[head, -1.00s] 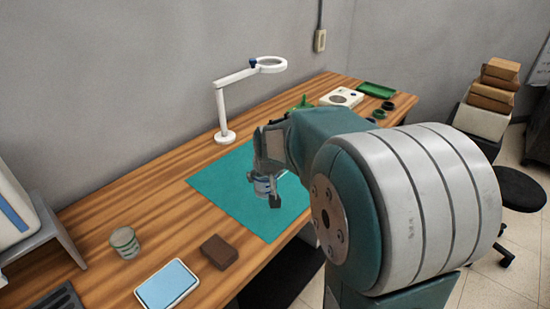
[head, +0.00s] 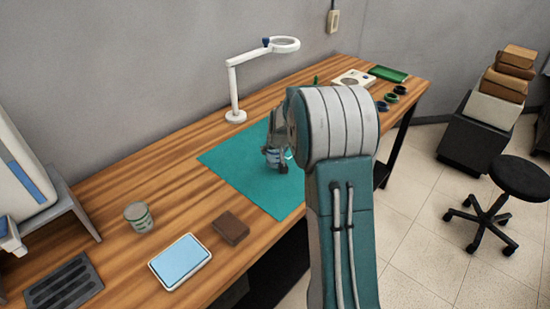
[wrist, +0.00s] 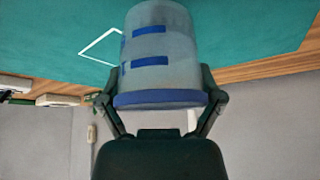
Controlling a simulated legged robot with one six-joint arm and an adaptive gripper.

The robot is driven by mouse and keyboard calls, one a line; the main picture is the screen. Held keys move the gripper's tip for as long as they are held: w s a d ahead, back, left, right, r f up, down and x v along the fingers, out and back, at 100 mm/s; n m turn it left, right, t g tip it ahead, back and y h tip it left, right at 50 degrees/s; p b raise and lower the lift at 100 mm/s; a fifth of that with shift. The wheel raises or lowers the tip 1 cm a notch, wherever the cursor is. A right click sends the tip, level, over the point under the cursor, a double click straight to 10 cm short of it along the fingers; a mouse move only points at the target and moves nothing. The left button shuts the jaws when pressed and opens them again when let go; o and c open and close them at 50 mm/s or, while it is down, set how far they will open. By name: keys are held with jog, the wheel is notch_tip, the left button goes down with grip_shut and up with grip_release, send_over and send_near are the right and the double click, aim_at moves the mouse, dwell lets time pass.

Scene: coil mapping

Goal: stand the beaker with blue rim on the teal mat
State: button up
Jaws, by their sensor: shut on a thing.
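The beaker with blue rim (wrist: 160,55) is clear, with blue marks on its side. It fills the upper middle of the wrist view, with its blue rim nearest my gripper. My gripper (wrist: 158,100) is shut on it, with a finger on each side. In the head view my gripper (head: 276,155) is over the teal mat (head: 233,177), and the beaker (head: 271,158) shows only partly beside the fingers. I cannot tell whether its base touches the mat. A white outline (wrist: 92,42) shows on the mat beside the beaker.
A green-marked beaker (head: 138,217), a brown block (head: 230,228) and a blue-topped pad (head: 180,262) stand on the near left of the wooden table. A white ring lamp (head: 236,115) stands behind the mat. A white device (head: 353,78) and green tray (head: 388,73) lie far right.

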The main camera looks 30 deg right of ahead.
aim_at(276, 157)
jog(key=shift+w+d+f, duration=0.15)
jog(key=shift+w+f, duration=0.05)
jog(key=shift+f, duration=0.15)
jog(key=shift+d+f, duration=0.2)
jog(key=shift+f, duration=0.6)
jog(key=shift+d+f, duration=0.2)
jog(key=shift+f, duration=0.55)
jog(key=shift+a, duration=0.1)
jog(key=o, duration=0.9)
jog(key=shift+a, duration=0.15)
